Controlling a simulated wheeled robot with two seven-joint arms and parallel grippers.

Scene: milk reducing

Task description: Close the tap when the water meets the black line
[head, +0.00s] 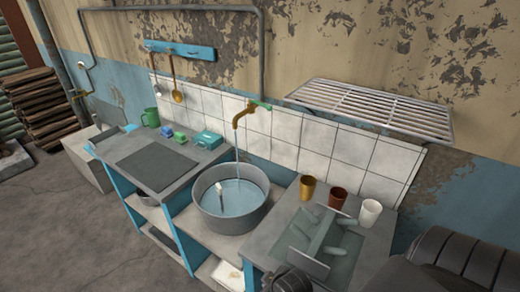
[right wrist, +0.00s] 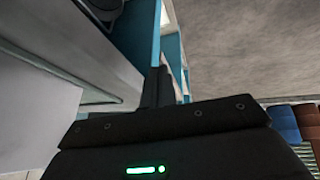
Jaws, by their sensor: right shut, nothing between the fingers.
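A brass tap (head: 243,114) with a green handle (head: 260,104) sticks out from the tiled wall. A thin stream of water (head: 237,150) runs from it into a round grey metal basin (head: 210,215). Water (head: 245,198) stands in the basin below the rim. A small pale upright piece (head: 219,188) shows at the water, with a dark mark near it. I cannot clearly make out the black line. My right gripper (right wrist: 157,88) is shut and empty in the right wrist view, near a blue furniture edge and away from the tap. My left gripper is out of view.
Gold (head: 307,188), brown (head: 337,199) and white (head: 370,212) cups stand on the right counter, by a sink. A metal rack (head: 370,105) juts out above them. A green mug (head: 150,117) and teal box (head: 207,139) sit on the left counter.

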